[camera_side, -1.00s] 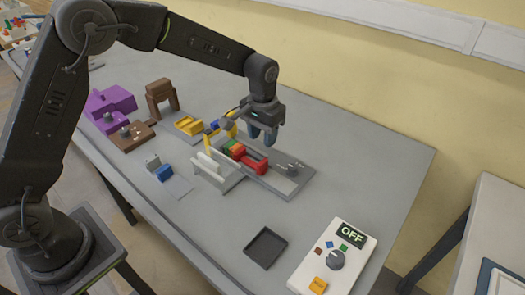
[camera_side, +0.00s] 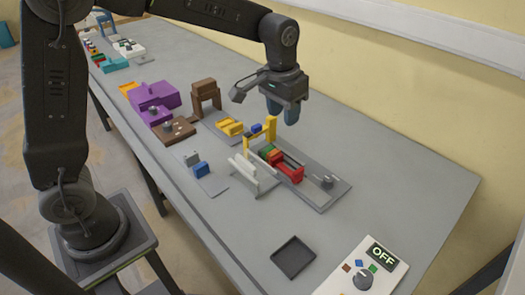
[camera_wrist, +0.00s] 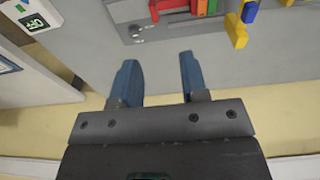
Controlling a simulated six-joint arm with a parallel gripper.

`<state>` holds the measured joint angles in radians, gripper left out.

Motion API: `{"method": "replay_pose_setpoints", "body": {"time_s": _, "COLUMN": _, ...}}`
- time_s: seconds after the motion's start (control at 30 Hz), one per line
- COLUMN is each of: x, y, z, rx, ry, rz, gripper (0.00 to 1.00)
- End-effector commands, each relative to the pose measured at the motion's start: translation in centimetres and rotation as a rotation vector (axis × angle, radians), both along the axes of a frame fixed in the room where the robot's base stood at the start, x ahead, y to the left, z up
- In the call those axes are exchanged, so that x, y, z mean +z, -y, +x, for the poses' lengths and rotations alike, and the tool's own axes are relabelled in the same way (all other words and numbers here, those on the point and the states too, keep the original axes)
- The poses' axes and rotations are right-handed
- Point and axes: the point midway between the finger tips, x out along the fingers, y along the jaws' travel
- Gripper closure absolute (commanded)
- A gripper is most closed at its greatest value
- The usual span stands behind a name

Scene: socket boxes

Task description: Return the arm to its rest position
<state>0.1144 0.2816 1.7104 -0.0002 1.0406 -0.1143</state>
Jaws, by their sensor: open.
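My gripper (camera_side: 283,112) hangs above the table in the side view, over the back of the socket board. Its two blue fingers stand apart with nothing between them in the wrist view (camera_wrist: 158,62). My upper arm reaches across the top of the side view, and the wrist points down. Below the gripper, apart from it, a red block (camera_side: 290,174) lies in the grey board (camera_side: 312,192), with green and orange blocks beside it. In the wrist view the red block (camera_wrist: 172,5) is cut off by the top edge.
A yellow piece (camera_side: 272,124) stands upright near the gripper. A white rack (camera_side: 244,172), a brown stand (camera_side: 206,95) and purple blocks (camera_side: 153,95) are to the left. A dark tray (camera_side: 293,257) and a panel reading OFF (camera_side: 365,280) are in front. The right side of the table is bare.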

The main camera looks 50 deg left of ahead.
Motion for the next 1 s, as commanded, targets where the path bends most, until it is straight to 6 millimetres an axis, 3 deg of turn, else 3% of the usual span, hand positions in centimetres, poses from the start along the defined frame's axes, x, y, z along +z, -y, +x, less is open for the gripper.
{"method": "replay_pose_setpoints", "body": {"time_s": 0.1, "x": 3.2, "y": -1.3, "z": -3.9, "rx": 0.002, "ry": 0.070, "rz": -0.004, "gripper": 0.60}}
{"method": "replay_pose_setpoints", "body": {"time_s": 0.3, "x": 6.1, "y": -3.0, "z": -10.6, "rx": 0.003, "ry": 0.178, "rz": -0.005, "gripper": 0.60}}
{"method": "replay_pose_setpoints", "body": {"time_s": 0.6, "x": 6.1, "y": -4.6, "z": -19.6, "rx": 0.004, "ry": 0.327, "rz": 0.005, "gripper": 0.60}}
{"method": "replay_pose_setpoints", "body": {"time_s": 0.8, "x": 5.1, "y": -4.9, "z": -22.3, "rx": 0.003, "ry": 0.377, "rz": 0.011, "gripper": 0.60}}
{"method": "replay_pose_setpoints", "body": {"time_s": 1.0, "x": 4.8, "y": -5.0, "z": -22.7, "rx": 0.003, "ry": 0.384, "rz": 0.013, "gripper": 0.60}}
